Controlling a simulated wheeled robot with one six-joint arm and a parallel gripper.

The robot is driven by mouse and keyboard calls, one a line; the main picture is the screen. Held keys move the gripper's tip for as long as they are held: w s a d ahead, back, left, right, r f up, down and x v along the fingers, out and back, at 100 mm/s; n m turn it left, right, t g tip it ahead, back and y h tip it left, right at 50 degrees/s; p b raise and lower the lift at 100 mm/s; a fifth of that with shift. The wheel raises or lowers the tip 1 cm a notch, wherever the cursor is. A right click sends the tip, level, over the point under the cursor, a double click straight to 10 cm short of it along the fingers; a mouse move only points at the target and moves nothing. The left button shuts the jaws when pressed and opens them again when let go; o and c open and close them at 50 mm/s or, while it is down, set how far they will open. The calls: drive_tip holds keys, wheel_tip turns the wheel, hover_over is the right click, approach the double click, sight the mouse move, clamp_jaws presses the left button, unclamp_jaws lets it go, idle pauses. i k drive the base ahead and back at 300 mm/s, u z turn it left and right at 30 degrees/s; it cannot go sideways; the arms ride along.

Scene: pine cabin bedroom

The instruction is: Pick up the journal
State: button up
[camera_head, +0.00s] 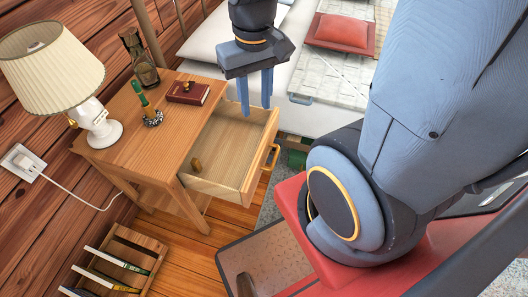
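The journal appears to be the small dark red book (182,97) lying flat on the nightstand top, close to its back right edge. A small dark object (187,86) shows on its cover; I cannot tell what it is. My gripper (255,110) points down with its two blue fingers apart and nothing between them. It is to the right of the book in the picture, over the far end of the open drawer, and apart from the book.
The nightstand (125,133) has its drawer (235,150) pulled out, with a small brown item (196,165) inside. A lamp (98,130), a bottle (143,68) and a green candle-like object (145,103) stand on top. A bed (295,105) lies behind; a slotted rack (145,248) is on the floor.

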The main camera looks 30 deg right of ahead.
sight(199, 94)
drive_tip(key=k, duration=0.55)
drive_tip(key=u, duration=0.7)
drive_tip(key=i, duration=1)
drive_tip(key=z, duration=0.7)
